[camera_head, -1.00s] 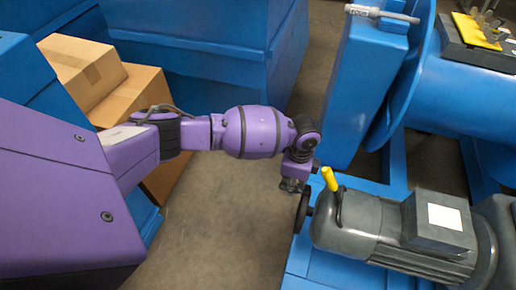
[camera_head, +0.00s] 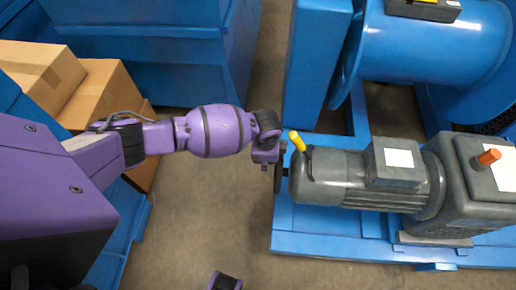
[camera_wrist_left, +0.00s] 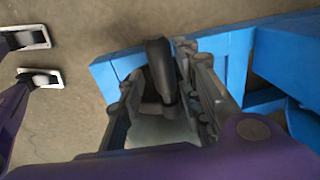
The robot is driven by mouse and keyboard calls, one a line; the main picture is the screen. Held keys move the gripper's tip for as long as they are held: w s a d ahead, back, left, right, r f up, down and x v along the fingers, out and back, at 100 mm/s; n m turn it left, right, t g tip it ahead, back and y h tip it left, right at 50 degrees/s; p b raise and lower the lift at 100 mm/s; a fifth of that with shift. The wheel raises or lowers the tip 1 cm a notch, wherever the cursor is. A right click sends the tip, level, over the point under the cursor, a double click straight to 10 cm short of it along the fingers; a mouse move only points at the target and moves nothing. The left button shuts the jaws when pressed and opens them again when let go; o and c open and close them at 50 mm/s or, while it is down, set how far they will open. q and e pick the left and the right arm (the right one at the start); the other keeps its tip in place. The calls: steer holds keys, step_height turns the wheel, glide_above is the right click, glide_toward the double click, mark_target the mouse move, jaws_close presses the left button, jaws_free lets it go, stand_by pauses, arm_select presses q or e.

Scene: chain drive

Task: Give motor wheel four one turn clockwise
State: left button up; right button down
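The motor wheel (camera_head: 278,183) is a thin dark disc seen edge-on at the left end of a grey motor (camera_head: 330,178). A yellow-handled lever (camera_head: 298,142) stands on the motor near that end. My left gripper (camera_head: 275,168) points down at the wheel's upper rim and partly hides it. In the left wrist view the wheel's dark rim (camera_wrist_left: 160,68) stands between the spread fingers of my left gripper (camera_wrist_left: 165,95). A gap shows between the rim and the left finger. The right finger is close to the rim; contact cannot be told.
The motor sits on a blue frame (camera_head: 330,245), with a grey gearbox (camera_head: 470,190) and an orange-capped part (camera_head: 487,158) to its right. A blue housing (camera_head: 318,65) rises behind. Cardboard boxes (camera_head: 100,95) stand at the left. Bare floor (camera_head: 200,220) lies left of the wheel.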

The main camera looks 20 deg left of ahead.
arm_select(q)
steer(key=shift+w+a+r, duration=0.1)
steer(key=shift+w+r, duration=0.05)
steer(key=shift+r, duration=0.3)
step_height(320, 180, up, 11)
steer(key=s, duration=0.1)
steer(key=shift+d, duration=0.2)
steer(key=shift+s+r, duration=0.1)
stand_by(0.3)
